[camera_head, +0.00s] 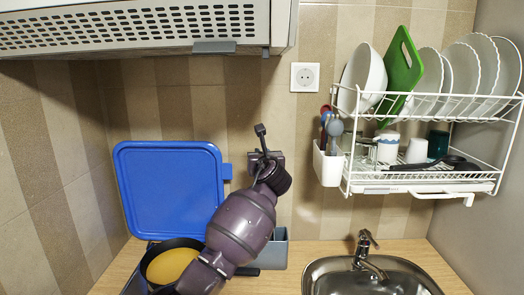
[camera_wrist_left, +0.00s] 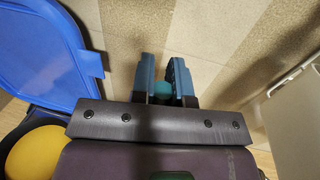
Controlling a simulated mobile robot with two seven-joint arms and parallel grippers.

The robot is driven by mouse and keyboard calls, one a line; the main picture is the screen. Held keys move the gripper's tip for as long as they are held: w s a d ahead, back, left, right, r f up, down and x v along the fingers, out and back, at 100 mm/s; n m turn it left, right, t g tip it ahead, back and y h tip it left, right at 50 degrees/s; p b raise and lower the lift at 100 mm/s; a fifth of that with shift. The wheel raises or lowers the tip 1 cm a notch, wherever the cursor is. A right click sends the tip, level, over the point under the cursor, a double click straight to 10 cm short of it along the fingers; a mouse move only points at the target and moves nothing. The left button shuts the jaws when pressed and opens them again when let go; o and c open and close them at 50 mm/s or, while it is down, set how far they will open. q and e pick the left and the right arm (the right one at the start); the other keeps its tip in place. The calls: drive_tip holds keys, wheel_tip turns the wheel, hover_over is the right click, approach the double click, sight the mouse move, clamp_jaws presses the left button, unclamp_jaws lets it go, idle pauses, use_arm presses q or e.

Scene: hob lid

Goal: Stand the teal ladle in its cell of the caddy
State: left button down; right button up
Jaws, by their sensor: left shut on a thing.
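My left gripper (camera_head: 268,156) is raised in front of the tiled wall, above the counter. In the left wrist view its two blue-grey fingers (camera_wrist_left: 166,82) are closed on a teal piece (camera_wrist_left: 163,90), which I take to be part of the teal ladle. The rest of the ladle is hidden or cannot be made out in either view. A grey-blue box (camera_head: 275,250), seemingly the caddy, stands on the counter below the gripper. My left arm hides part of it, and its cells cannot be seen. My right gripper is not in view.
A blue lid (camera_head: 170,190) stands upright at the left, behind a pan (camera_head: 154,249) with yellow contents. A white dish rack (camera_head: 420,186) with a utensil holder (camera_head: 328,167) hangs at the right. A sink (camera_head: 330,280) and tap (camera_head: 365,248) lie below it. A hood overhangs the upper left.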

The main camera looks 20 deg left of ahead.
use_arm(q)
wheel_tip(320, 180, down, 12)
drive_tip(key=b, duration=0.4)
drive_tip(key=shift+r, duration=0.25)
drive_tip(key=shift+f+b, duration=0.45)
drive_tip(key=shift+f, duration=0.3)
drive_tip(key=c, duration=1.1)
unclamp_jaws()
drive_tip(key=shift+o, duration=0.3)
drive_tip(key=shift+s+d, duration=0.3)
drive_tip(key=shift+s, duration=0.2)
drive_tip(key=v, duration=0.9)
drive_tip(key=shift+s, duration=0.3)
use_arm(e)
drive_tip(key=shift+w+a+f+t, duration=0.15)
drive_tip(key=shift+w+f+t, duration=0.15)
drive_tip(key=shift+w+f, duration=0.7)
